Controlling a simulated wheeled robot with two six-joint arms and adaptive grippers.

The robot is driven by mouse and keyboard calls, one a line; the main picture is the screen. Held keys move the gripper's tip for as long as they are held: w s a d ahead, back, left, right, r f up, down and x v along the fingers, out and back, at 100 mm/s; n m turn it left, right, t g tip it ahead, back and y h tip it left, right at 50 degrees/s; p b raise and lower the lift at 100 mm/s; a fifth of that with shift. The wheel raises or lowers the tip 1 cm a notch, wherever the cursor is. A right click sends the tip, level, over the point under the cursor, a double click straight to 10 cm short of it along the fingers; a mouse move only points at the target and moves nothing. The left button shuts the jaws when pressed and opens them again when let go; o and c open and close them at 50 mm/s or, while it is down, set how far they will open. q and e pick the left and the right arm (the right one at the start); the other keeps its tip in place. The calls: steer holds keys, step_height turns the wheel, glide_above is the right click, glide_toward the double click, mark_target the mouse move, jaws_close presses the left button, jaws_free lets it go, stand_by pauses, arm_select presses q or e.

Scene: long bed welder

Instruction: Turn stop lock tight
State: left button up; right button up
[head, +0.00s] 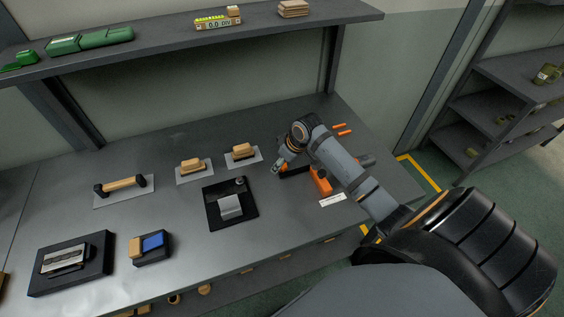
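A dark fixture with orange parts (320,182) lies on the right part of the workbench, partly hidden behind my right arm. A small white label lies just in front of it (332,199). I cannot make out which part of it is the stop lock, or how tight it is. My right gripper (279,167) points down at the left end of this fixture, close to or touching it. Its fingers are too small and partly hidden, so I cannot tell whether they are open or shut. My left gripper is not in view.
The bench (150,215) also carries a black plate with a grey block (230,207), wooden-topped blocks, a wooden-handled bar (124,186), a blue-topped box (152,247) and a black tray (70,262). Orange pegs stick out behind my arm. A shelf (200,42) hangs above.

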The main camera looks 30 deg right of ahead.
steer(key=c, duration=0.9)
steer(key=shift+o, duration=0.2)
steer(key=shift+r+p, duration=0.1)
steer(key=shift+p, duration=0.2)
steer(key=m+h+p, duration=0.1)
steer(key=m+p, duration=0.1)
steer(key=p, duration=0.2)
steer(key=m+p, duration=0.3)
steer(key=p, duration=0.1)
steer(key=shift+a+r+h, duration=0.1)
steer(key=shift+r+h, duration=0.1)
steer(key=shift+h, duration=0.2)
steer(key=shift+f+m, duration=0.25)
steer(key=shift+m, duration=0.05)
steer(key=o, duration=1.2)
